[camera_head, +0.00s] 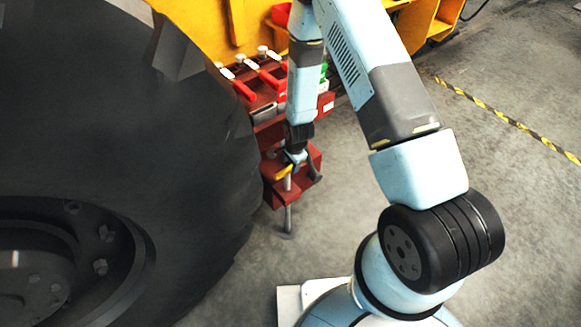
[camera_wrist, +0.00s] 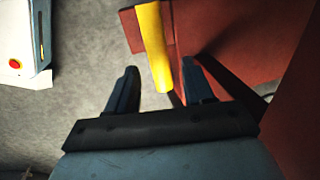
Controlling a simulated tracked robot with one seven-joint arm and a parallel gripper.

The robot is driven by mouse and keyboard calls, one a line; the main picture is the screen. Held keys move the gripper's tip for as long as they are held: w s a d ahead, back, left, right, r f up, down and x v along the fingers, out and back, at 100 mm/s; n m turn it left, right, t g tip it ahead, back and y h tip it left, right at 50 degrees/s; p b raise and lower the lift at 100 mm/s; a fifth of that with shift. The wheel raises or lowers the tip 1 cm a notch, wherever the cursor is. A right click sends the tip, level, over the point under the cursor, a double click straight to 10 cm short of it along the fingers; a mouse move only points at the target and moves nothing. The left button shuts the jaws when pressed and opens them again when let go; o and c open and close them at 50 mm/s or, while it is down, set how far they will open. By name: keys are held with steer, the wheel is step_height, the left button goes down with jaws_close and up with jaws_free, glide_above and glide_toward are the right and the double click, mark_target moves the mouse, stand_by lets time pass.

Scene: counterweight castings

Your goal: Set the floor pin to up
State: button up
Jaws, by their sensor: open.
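The floor pin (camera_head: 288,218) is a grey rod standing upright through a dark red bracket (camera_head: 272,192) beside the big tire. Its lower end reaches down to a small foot on the concrete. A yellow handle (camera_head: 284,172) sits at its upper part. In the wrist view the yellow handle (camera_wrist: 153,40) lies between the two fingers of my gripper (camera_wrist: 160,68), which are apart, with a gap visible at the left finger. In the head view my gripper (camera_head: 301,162) is at the top of the bracket, pointing down, and partly hides the pin.
The large black tire (camera_head: 190,190) stands close on the left. Above the bracket are red levers (camera_head: 270,78) with white knobs and a yellow machine body (camera_head: 205,25). Open concrete floor (camera_head: 490,170) with a yellow-black stripe (camera_head: 500,115) lies to the right.

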mark_target(290, 168)
steer(key=shift+w+a+f, duration=0.1)
steer(key=shift+w+f, duration=0.05)
steer(key=shift+f, duration=0.6)
steer(key=shift+w+a+f, duration=0.1)
steer(key=shift+f, duration=0.65)
jaws_close()
